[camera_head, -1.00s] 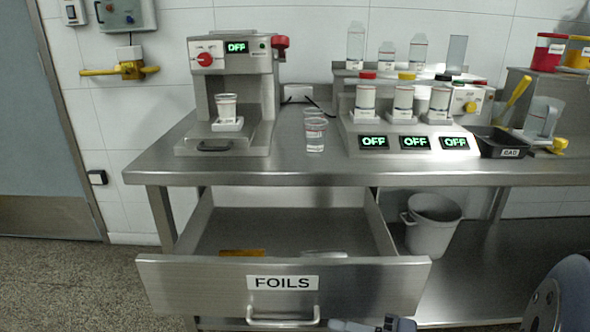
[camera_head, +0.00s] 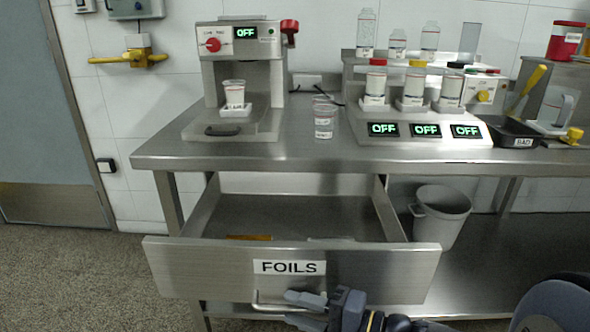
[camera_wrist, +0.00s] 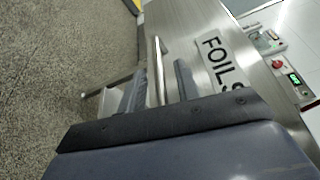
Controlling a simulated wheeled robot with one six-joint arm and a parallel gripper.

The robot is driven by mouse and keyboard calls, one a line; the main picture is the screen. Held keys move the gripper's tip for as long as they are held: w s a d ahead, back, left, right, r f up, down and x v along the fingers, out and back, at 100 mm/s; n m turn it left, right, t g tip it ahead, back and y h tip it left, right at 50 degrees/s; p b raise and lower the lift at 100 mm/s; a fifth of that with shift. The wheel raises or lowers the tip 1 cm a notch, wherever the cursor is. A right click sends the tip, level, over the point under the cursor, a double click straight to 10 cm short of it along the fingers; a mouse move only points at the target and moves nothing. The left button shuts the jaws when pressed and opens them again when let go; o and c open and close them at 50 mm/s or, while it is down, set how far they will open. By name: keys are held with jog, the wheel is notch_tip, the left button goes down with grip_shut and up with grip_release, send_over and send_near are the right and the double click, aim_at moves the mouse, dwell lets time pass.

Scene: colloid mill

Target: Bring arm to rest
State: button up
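My gripper (camera_head: 306,309) is at the front of the drawer, low in the head view. Its two fingers are apart, and in the wrist view (camera_wrist: 158,84) the drawer's bar handle (camera_wrist: 158,62) shows between them with gaps on both sides. The handle's left end (camera_head: 256,300) shows in the head view; the fingers cover much of the rest. The drawer (camera_head: 400,268), labelled FOILS, is pulled out under the table. An orange foil (camera_head: 248,237) and a paler piece (camera_head: 330,239) lie inside, mostly hidden by the drawer front.
The steel table (camera_head: 300,158) carries a sealing machine (camera_head: 243,80) with a cup, loose cups (camera_head: 324,122), a unit with several capped bottles and OFF displays (camera_head: 425,130), and a black BAD tray (camera_head: 514,136). A grey bucket (camera_head: 440,215) stands below. Floor at left (camera_head: 80,270) is clear.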

jog(key=shift+w+a, duration=0.2)
jog(key=shift+a, duration=0.35)
jog(key=shift+f, duration=0.1)
